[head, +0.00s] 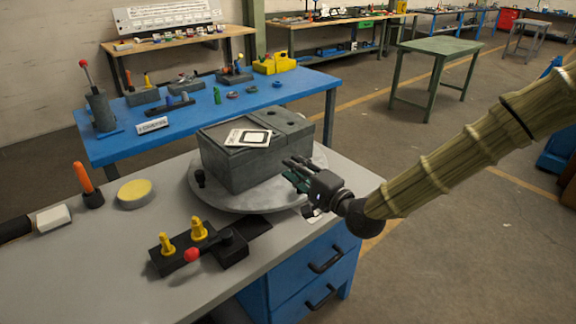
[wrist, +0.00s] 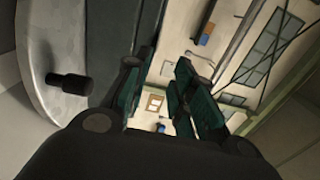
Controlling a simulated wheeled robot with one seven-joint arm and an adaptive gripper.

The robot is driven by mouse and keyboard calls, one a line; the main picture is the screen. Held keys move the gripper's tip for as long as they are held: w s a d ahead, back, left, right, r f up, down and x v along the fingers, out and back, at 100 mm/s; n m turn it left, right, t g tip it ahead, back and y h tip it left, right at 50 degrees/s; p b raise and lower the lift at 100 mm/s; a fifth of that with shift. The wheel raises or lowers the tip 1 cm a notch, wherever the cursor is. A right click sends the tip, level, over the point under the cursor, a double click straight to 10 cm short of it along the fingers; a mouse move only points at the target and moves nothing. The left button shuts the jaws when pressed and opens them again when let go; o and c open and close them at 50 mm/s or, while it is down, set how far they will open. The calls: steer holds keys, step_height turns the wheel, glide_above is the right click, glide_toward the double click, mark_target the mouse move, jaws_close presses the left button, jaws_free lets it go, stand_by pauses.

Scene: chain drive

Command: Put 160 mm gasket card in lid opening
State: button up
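A white card with a black square outline (head: 248,138) lies flat on top of a grey box (head: 240,165); I cannot read a size on it. The top of the box also has small round dark holes at its right part. I cannot tell an opening under the card. My gripper (head: 294,172) is at the right front side of the box, lower than its top, and I cannot tell whether it touches the box. In the wrist view its green-padded fingers (wrist: 160,95) stand apart with nothing between them.
The box stands on a round grey turntable (head: 215,198) on a grey bench (head: 120,270). A black knob (wrist: 70,83) is on the turntable's rim. A black fixture with yellow knobs (head: 200,245) sits in front, and a yellow round pad (head: 135,192) at left. A blue table (head: 290,92) stands behind.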

steer(key=shift+d, duration=0.1)
steer(key=c, duration=0.3)
steer(key=shift+w+d+r+m+h+p, duration=0.15)
steer(key=shift+w+m+h+p, duration=0.15)
steer(key=shift+m, duration=0.1)
jaws_close()
step_height(320, 180, up, 7)
steer(key=s+m+g+h+p, duration=0.1)
steer(key=m+g+h+p, duration=0.6)
steer(key=m, duration=1)
steer(key=w+a+f+y+p, duration=0.1)
steer(key=w+a+f+y, duration=0.1)
steer(key=w+a+f, duration=0.4)
steer(key=shift+w+f+g+p, duration=0.3)
steer(key=shift+w+f+p, duration=0.05)
steer(key=shift+w, duration=1.1)
